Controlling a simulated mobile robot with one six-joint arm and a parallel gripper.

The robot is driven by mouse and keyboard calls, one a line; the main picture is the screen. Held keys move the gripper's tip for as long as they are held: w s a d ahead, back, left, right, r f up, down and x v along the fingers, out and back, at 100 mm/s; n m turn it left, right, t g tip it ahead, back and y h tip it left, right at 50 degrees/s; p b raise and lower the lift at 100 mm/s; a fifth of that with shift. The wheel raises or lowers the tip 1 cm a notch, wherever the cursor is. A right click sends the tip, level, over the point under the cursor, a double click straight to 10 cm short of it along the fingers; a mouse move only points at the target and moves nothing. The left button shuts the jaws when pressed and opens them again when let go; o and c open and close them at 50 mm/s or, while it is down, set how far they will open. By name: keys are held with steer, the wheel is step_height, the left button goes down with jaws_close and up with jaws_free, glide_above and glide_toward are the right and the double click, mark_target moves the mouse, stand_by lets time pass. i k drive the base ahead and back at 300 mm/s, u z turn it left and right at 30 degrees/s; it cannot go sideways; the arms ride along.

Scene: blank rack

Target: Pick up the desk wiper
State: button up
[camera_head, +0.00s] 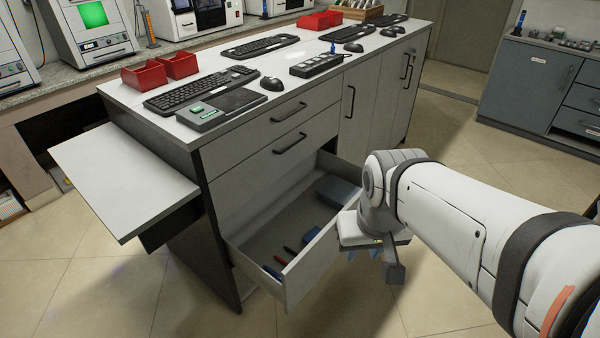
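I cannot pick out the desk wiper for sure. The open bottom drawer (262,232) of the grey cabinet holds a blue-grey block (338,191) at its far right end. One dark finger shows. Small blue bits show beneath the gripper body, and I cannot tell whether they are part of it or something held. My arm hides the floor behind it.
The cabinet top (225,80) carries keyboards (199,90), mice, red bins (144,76) and a device with a green display (203,114). A side shelf (120,180) juts out left. The floor in front is clear. A grey cabinet (530,85) stands at the far right.

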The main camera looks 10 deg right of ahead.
mark_target(306, 239)
steer(key=k, duration=0.55)
steer(key=z, duration=0.4)
steer(key=i, duration=1.7)
steer(key=u, duration=0.8)
